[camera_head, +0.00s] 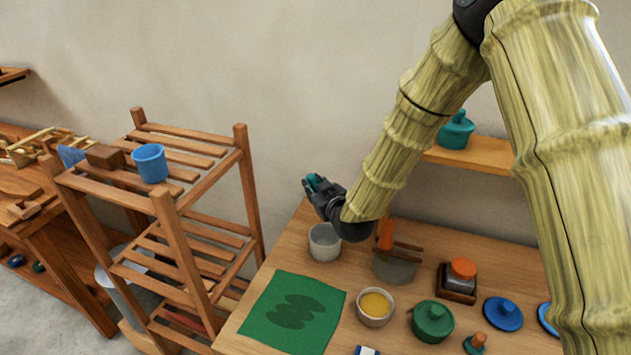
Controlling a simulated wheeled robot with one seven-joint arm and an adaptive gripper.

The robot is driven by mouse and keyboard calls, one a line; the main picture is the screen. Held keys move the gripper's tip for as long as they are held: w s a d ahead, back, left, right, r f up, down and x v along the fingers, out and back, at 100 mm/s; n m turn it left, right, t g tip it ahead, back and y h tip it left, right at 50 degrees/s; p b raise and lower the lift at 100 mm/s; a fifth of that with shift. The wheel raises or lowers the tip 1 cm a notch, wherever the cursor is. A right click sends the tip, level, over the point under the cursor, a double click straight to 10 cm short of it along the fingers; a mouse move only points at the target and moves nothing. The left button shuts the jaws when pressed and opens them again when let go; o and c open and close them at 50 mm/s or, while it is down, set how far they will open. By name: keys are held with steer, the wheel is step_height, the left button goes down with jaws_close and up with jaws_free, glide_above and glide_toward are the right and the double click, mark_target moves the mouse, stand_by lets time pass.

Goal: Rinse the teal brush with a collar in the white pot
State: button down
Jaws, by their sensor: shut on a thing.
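My gripper (318,190) is at the end of the bamboo-patterned arm, above the table's back left part. It is shut on a teal thing (311,181), which I take to be the teal brush. Only a small teal part shows between the dark fingers; its collar and bristles are hidden. The white pot (324,252) stands on the table below the gripper, its opening facing up. The gripper is above the pot and apart from it; whether the brush is right over the opening cannot be told.
A green cloth (258,322) with a darker patch lies at the table's front left. A yellow-filled bowl (375,318), an orange-handled tool (386,235), a green lidded pot (432,326) and a blue lid (503,314) stand rightward. A wooden rack (166,215) with a blue cup (150,172) is left.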

steer(key=shift+s+f+b, duration=0.15)
steer(key=shift+s+b, duration=0.2)
steer(key=shift+s, duration=0.65)
steer(key=shift+d+f, duration=0.1)
steer(key=shift+f, duration=0.2)
steer(key=f, duration=0.1)
steer(key=w+f+b, duration=0.1)
steer(key=f, duration=0.1)
steer(key=shift+w+f, duration=0.3)
steer(key=shift+s+f+b, duration=0.15)
steer(key=shift+s+b, duration=0.2)
steer(key=shift+s, duration=0.1)
steer(key=shift+w+f, duration=0.25)
steer(key=shift+f, duration=0.15)
steer(key=shift+s+r, duration=0.2)
steer(key=shift+w+f, duration=0.1)
steer(key=shift+w, duration=0.05)
steer(key=shift+f+b, duration=0.5)
steer(key=shift+b, duration=0.1)
stand_by(0.6)
